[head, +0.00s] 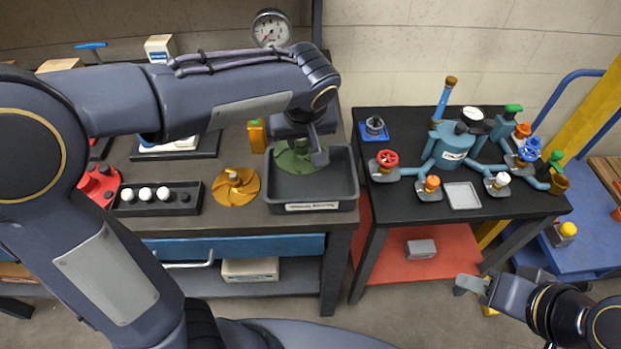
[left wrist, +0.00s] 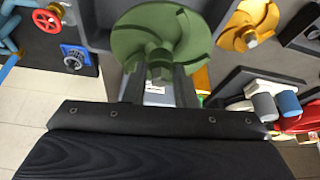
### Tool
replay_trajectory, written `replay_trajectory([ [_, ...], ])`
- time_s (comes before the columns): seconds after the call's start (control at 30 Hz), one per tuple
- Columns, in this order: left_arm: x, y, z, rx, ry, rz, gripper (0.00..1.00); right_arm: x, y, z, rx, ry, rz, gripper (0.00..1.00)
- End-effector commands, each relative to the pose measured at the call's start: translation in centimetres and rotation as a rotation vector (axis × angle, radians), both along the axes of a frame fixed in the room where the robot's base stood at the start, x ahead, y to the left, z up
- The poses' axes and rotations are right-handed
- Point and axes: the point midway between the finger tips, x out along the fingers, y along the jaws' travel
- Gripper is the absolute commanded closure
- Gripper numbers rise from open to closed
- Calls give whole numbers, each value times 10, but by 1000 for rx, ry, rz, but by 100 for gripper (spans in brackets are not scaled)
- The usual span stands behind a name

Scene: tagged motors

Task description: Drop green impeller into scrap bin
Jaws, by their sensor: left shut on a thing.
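The green impeller (head: 297,158) is at the dark grey scrap bin (head: 338,190), over its left back part in the head view. My left gripper (head: 303,148) comes down on it from above and is shut on it. In the left wrist view the impeller (left wrist: 160,38) sits between the two fingers of my left gripper (left wrist: 160,80). I cannot tell whether the impeller touches the bin floor. My right gripper (head: 472,285) is low at the right, away from the bin; its fingers are too small to tell their opening.
An orange impeller (head: 236,187) lies left of the bin. A black tray (head: 158,198) with white and dark knobs is further left. The right table (head: 515,200) holds a teal pump with valves.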

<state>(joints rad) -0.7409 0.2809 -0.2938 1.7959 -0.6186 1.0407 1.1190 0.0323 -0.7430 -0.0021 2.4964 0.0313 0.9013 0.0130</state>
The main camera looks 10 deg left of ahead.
Motion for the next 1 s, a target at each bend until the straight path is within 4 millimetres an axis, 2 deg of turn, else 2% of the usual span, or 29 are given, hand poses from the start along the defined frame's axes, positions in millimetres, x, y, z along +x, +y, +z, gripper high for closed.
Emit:
replay_trajectory([
  [0.03,0,0,-9,0,-2,0,100,0,0,-8,0,0,0,64],
  [0.3,0,0,-39,1,-1,-1,100,0,0,-31,0,0,0,64],
  [0.43,0,0,-45,-1,-3,-1,100,0,0,-35,0,0,0,64],
  [0.7,0,0,-44,-1,-3,-1,100,0,0,-34,0,0,0,64],
  [0.73,0,0,-44,-1,-3,-1,71,0,0,-34,0,0,0,64],
  [0.9,0,0,-45,0,-1,0,49,0,0,-34,0,0,0,64],
  [1.0,0,0,-45,0,-1,0,49,0,0,-34,0,0,0,64],
])
